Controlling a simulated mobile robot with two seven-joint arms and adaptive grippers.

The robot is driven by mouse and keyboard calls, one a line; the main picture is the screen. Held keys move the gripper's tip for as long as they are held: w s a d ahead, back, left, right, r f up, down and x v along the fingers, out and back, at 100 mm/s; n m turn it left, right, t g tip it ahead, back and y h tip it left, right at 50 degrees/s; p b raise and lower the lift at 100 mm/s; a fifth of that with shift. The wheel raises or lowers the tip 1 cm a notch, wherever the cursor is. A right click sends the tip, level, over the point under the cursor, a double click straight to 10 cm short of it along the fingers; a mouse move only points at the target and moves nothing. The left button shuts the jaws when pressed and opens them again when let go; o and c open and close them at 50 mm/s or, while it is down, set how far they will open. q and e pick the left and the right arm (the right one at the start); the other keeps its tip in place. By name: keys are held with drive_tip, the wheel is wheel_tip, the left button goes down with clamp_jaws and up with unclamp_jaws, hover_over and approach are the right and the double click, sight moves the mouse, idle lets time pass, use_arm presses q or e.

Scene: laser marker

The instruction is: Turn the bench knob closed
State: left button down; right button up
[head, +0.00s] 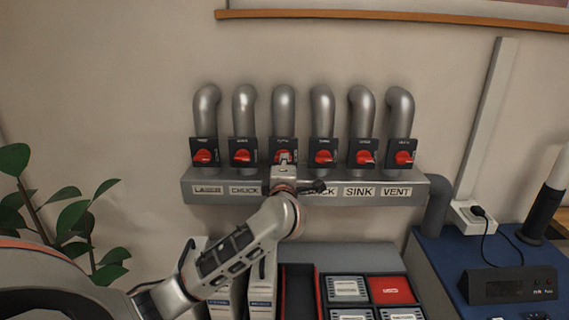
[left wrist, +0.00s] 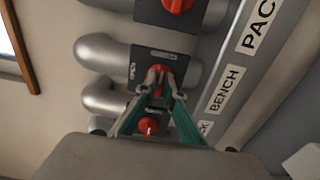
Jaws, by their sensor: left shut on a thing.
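The bench knob (head: 281,156) is a red knob on a black plate, third from the left in the row on the wall manifold. My left gripper (head: 284,163) reaches up from below in front of it and hides much of it and the label beneath. In the left wrist view the two fingertips (left wrist: 157,77) are closed on the red bench knob (left wrist: 158,90), beside the BENCH label (left wrist: 225,90). The knob's exact angle is hard to tell behind the fingers. My right gripper is not in view.
Similar red knobs stand close on both sides, the chuck knob (head: 242,156) and the pack knob (head: 323,157). Grey pipes rise above the labelled ledge (head: 435,187). Below are bins with boxes (head: 347,289); a plant (head: 75,215) stands left, a blue bench (head: 450,250) right.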

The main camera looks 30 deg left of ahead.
use_arm(q)
drive_tip(key=shift+f, duration=0.1)
idle(0.3)
drive_tip(key=c, duration=2.2)
unclamp_jaws()
drive_tip(key=shift+o, duration=0.2)
drive_tip(key=v, duration=1.2)
drive_tip(key=shift+s, duration=0.1)
